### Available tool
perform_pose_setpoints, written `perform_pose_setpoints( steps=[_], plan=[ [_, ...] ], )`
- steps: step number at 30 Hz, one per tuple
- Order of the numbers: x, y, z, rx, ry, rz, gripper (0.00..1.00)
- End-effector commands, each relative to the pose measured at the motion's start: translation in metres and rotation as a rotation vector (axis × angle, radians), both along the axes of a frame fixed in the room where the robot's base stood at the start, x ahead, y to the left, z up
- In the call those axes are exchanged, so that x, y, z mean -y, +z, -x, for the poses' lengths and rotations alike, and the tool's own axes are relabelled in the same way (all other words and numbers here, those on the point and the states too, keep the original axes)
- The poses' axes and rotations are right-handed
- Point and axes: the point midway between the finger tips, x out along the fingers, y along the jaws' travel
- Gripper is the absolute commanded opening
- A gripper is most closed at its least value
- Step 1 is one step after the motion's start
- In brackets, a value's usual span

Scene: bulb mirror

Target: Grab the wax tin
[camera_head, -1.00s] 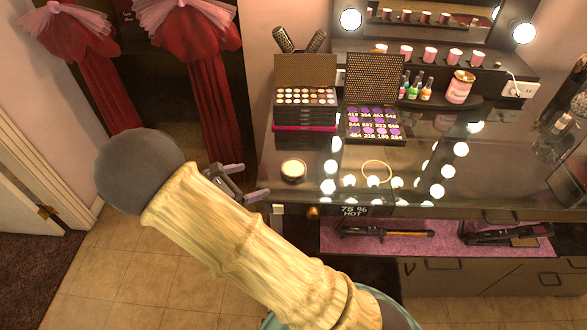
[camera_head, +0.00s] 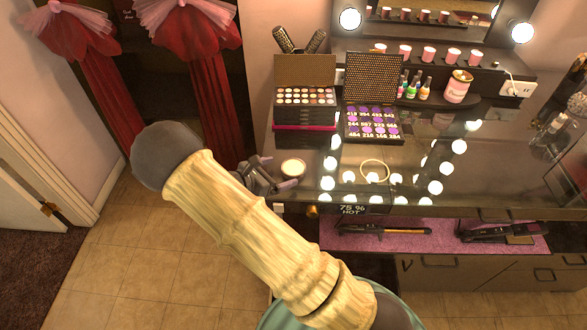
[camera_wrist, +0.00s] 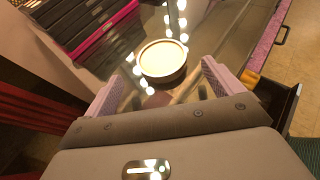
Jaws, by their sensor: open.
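The wax tin (camera_head: 293,168) is a small round tin with a cream top and dark sides. It stands on the glossy vanity top near its front left edge. In the wrist view the tin (camera_wrist: 163,61) lies just ahead of my fingertips, roughly midway between them. My gripper (camera_head: 278,172) is open beside the tin, on its left in the head view. Its two pink-padded fingers (camera_wrist: 161,86) are spread and empty in the wrist view. My arm hides part of the floor and the vanity's front.
Stacked eyeshadow palettes (camera_head: 304,112) and a numbered palette (camera_head: 371,122) stand behind. A lower pink-lined shelf (camera_head: 390,236) holds curling irons. Lights reflect in the glossy top (camera_head: 470,190).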

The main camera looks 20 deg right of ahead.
Motion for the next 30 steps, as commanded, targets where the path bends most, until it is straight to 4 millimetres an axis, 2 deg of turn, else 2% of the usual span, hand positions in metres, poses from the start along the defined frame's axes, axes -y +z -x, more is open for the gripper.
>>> perform_pose_setpoints(
  steps=[9, 12, 28, 30],
  plan=[
    [0.037, -0.012, -0.015, -0.001, -0.003, 0.003, 0.92],
    [0.043, -0.016, -0.018, -0.001, -0.001, 0.002, 0.92],
    [0.043, -0.018, -0.019, 0.000, 0.000, 0.000, 0.92],
    [0.043, -0.018, -0.019, 0.000, 0.000, 0.000, 0.80]
  ],
)
